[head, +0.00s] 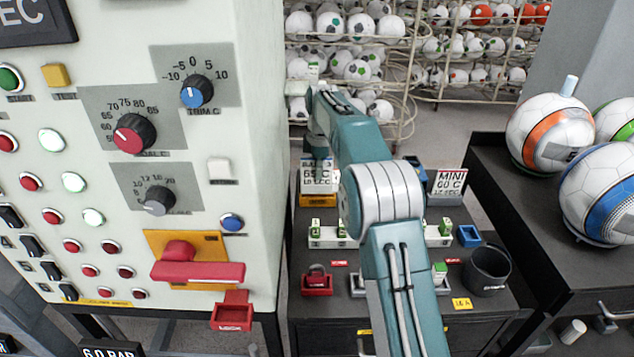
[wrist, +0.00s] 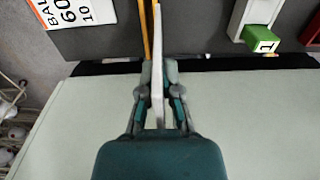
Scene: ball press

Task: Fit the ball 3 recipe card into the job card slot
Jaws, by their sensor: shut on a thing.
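My gripper (wrist: 159,85) is shut on a thin white card (wrist: 157,55), which shows edge-on between the fingers in the wrist view. A thin orange strip (wrist: 145,30) runs close along the card's left side. In the head view a white card printed 65 C (head: 319,178) stands upright under the end of my arm, with an orange base (head: 318,200) at its foot. It appears to be the card at my gripper, but its ball number is not readable. My gripper's fingers are not clear in the head view. I cannot make out the job card slot.
The pale press panel (head: 128,130) with knobs and buttons stands left. A MINI 60 C card (head: 449,185) stands to the right on the dark bench, near a dark cup (head: 487,270). Another printed card (wrist: 70,12) shows in the wrist view. Large balls (head: 603,192) sit on the right bench.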

